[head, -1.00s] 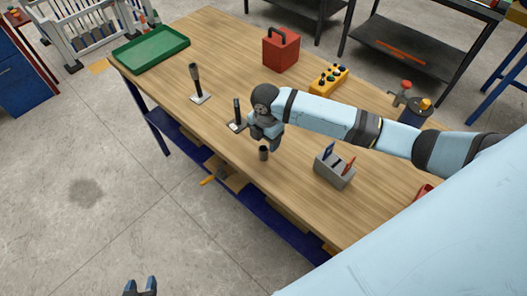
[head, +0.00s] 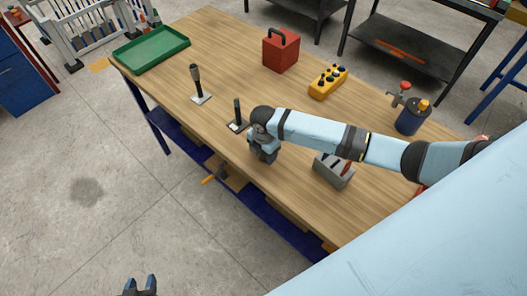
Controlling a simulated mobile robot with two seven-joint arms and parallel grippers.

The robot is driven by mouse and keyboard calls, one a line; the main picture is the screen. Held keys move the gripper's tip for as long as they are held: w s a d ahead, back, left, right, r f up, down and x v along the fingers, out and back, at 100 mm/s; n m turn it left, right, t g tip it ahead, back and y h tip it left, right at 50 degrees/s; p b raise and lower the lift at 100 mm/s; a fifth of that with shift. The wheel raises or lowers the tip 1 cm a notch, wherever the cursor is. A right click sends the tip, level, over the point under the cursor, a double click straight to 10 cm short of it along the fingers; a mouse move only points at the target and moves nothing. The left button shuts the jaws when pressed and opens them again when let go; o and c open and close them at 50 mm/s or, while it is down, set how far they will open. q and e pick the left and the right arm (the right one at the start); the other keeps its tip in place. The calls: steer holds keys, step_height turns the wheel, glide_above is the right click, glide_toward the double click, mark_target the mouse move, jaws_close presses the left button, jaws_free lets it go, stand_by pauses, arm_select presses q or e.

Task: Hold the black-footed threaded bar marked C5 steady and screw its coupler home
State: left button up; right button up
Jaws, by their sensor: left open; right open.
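A dark upright threaded bar (head: 238,113) stands on a small dark foot with a pale patch, near the table's front edge. Its marking is too small to read. A second upright bar (head: 196,86) on a pale grey foot stands further left, with a thicker dark piece at its top. My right gripper (head: 262,160) is open and points down at the tabletop, right of and nearer than the dark-footed bar. The small dark coupler seen earlier is hidden at the gripper. My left gripper (head: 141,287) is open and empty, over the floor at the bottom edge.
On the wooden table (head: 225,50) are a green tray (head: 150,50), a red box (head: 281,50), a yellow button box (head: 328,82), a grey tool holder (head: 333,172) and a blue container (head: 411,118). The wood between the two bars is clear.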

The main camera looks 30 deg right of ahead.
steer(key=c, duration=1.1)
steer(key=shift+r, duration=0.1)
step_height(320, 180, up, 20)
steer(key=b, duration=0.1)
steer(key=shift+b, duration=0.3)
